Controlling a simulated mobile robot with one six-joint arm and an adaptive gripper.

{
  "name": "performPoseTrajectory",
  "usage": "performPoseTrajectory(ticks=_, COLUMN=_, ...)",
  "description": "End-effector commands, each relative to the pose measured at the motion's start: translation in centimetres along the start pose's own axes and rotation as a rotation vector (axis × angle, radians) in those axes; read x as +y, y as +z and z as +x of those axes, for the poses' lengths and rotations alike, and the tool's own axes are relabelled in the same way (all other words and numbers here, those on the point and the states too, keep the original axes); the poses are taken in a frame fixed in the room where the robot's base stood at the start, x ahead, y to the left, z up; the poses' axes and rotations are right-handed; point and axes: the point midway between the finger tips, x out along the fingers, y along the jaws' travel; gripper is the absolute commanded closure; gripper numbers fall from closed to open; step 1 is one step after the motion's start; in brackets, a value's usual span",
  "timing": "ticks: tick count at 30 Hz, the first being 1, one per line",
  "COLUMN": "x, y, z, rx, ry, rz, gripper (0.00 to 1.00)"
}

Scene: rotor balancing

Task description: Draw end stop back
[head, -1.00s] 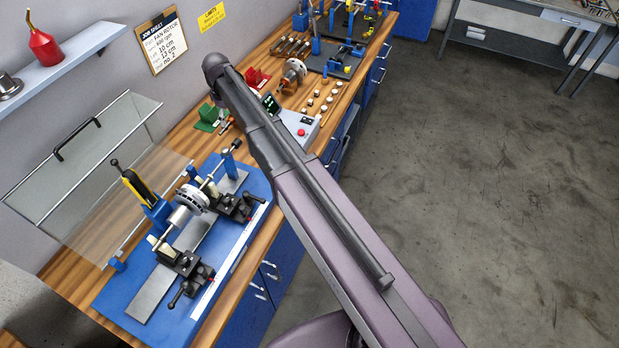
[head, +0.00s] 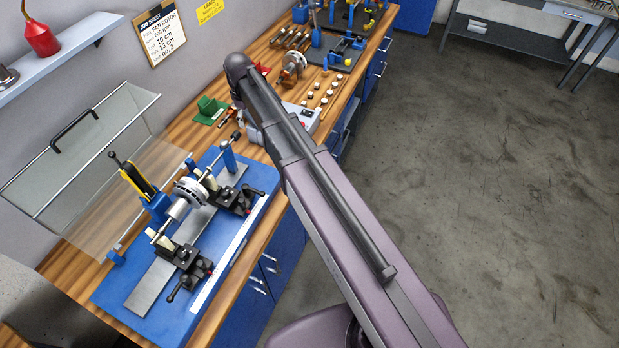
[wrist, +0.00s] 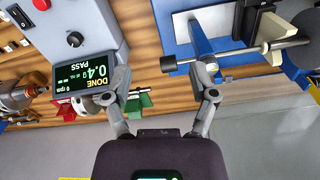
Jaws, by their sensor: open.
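The end stop (head: 228,155) is a blue post at the far end of the balancing stand, with a rod through it and a black knob (head: 236,136) on the rod's outer end. In the wrist view the blue post (wrist: 201,38) is at upper centre and the black knob (wrist: 168,63) is left of it. My gripper (wrist: 163,82) is open and empty, its fingers on either side of the knob in the picture. I cannot tell whether it touches the knob. The rotor (head: 189,193) sits on the stand.
A control box (wrist: 75,35) with a display reading DONE, 0.4 g, PASS stands close left of my gripper. A green block (head: 210,108) is on the bench behind. The clear guard (head: 85,150) stands raised at the left. Other rotors and small parts fill the far bench.

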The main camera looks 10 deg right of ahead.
Motion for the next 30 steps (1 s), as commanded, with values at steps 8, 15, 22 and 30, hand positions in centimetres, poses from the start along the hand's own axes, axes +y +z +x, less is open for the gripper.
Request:
performPoseTrajectory(ticks=8, x=0.3, y=3.8, z=2.0, rx=0.0, ry=0.0, rz=0.089, gripper=0.26)
performPoseTrajectory(ticks=15, x=0.6, y=6.8, z=3.5, rx=0.0, ry=0.0, rz=0.166, gripper=0.26)
performPoseTrajectory(ticks=22, x=0.6, y=9.7, z=4.9, rx=0.0, ry=0.0, rz=0.241, gripper=0.26)
performPoseTrajectory(ticks=30, x=0.6, y=13.1, z=6.6, rx=0.0, ry=0.0, rz=0.33, gripper=0.26)
